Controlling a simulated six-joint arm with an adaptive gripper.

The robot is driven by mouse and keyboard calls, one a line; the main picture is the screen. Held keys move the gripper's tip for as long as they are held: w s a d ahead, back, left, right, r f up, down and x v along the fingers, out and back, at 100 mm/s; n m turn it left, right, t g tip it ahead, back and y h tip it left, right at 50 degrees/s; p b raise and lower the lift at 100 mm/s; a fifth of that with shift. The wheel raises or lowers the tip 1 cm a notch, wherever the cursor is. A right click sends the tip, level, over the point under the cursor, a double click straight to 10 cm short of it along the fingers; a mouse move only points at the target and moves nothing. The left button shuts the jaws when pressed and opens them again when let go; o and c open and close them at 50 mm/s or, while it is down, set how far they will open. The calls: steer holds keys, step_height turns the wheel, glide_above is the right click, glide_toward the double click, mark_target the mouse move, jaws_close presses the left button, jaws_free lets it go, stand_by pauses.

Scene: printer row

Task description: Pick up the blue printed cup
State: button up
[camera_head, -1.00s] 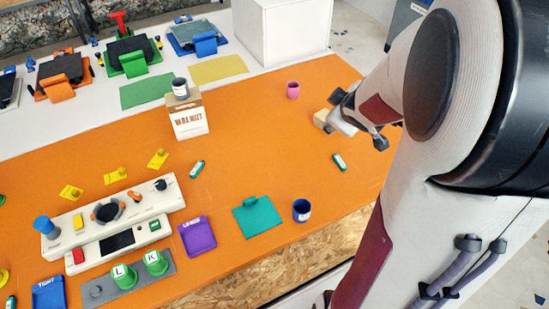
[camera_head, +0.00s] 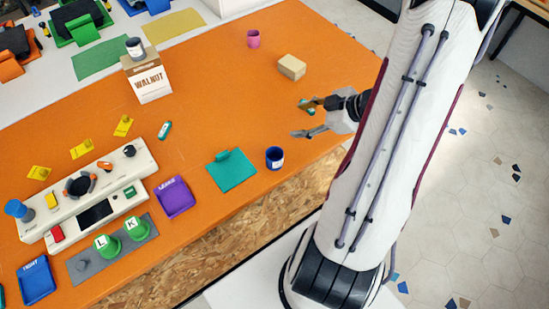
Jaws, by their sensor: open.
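The blue cup (camera_head: 274,158), dark blue with a white label, stands upright near the front edge of the orange table (camera_head: 215,105). My gripper (camera_head: 299,119) is open and empty, reaching in from the right above the table. Its fingers point left and lie behind and a little right of the cup in the picture, apart from it. Nothing hides the cup.
A teal plate (camera_head: 231,172) lies just left of the cup. A tan block (camera_head: 291,67) and a pink cup (camera_head: 253,38) stand farther back.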

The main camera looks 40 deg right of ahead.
mark_target(275, 158)
steer(key=s+a+y, duration=0.1)
steer(key=s+a, duration=0.1)
steer(key=s+a+f+y, duration=0.1)
steer(key=s+y, duration=0.1)
steer(key=s+a+f+y, duration=0.1)
steer(key=s+a+y, duration=0.1)
steer(key=s, duration=0.1)
steer(key=shift+s+a+t, duration=0.1)
steer(key=shift+a+t, duration=0.25)
steer(key=shift+t, duration=0.05)
steer(key=shift+s+a+r+y, duration=0.2)
steer(key=shift+s+a+y, duration=0.2)
steer(key=shift+s, duration=0.1)
steer(key=shift+x, duration=1.3)
steer(key=shift+a, duration=0.1)
steer(key=shift+x, duration=2.55)
steer(key=shift+a+r, duration=0.1)
steer(key=c, duration=1)
